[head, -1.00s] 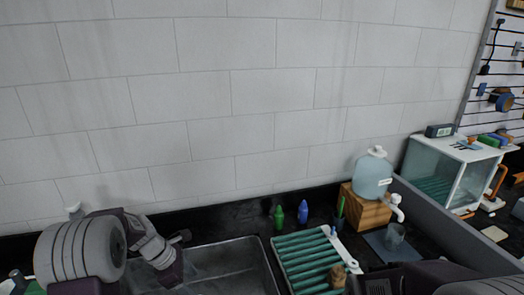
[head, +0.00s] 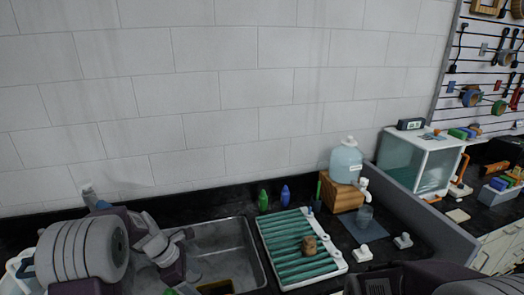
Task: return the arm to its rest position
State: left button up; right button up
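My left arm comes in at the lower left, over the left side of the metal sink (head: 232,232). Its large grey link and dark wrist parts show in the head view. The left wrist end (head: 172,245) is over the sink, and I cannot make out whether its fingers are open or shut. I see nothing clearly held there. Dark parts of my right arm show at the bottom right edge. The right gripper's fingers are not in view.
A green-ribbed drying rack (head: 276,232) holds a brown lump (head: 309,245). Green (head: 263,200) and blue (head: 285,195) bottles stand behind it. A water jug (head: 346,162) sits on a wooden block (head: 341,195). A glass-sided box (head: 405,163) stands right, beyond a grey divider (head: 425,215).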

pick_arm(q)
jog(key=s+d+f+m+y+b, duration=0.1)
jog(key=s+d+f+m+b, duration=0.35)
jog(key=b, duration=0.25)
jog(key=s+a+f+m+y+b, duration=0.3)
jog(key=s+f+m, duration=0.4)
jog(key=s+m, duration=0.4)
jog(key=shift+m, duration=2.65)
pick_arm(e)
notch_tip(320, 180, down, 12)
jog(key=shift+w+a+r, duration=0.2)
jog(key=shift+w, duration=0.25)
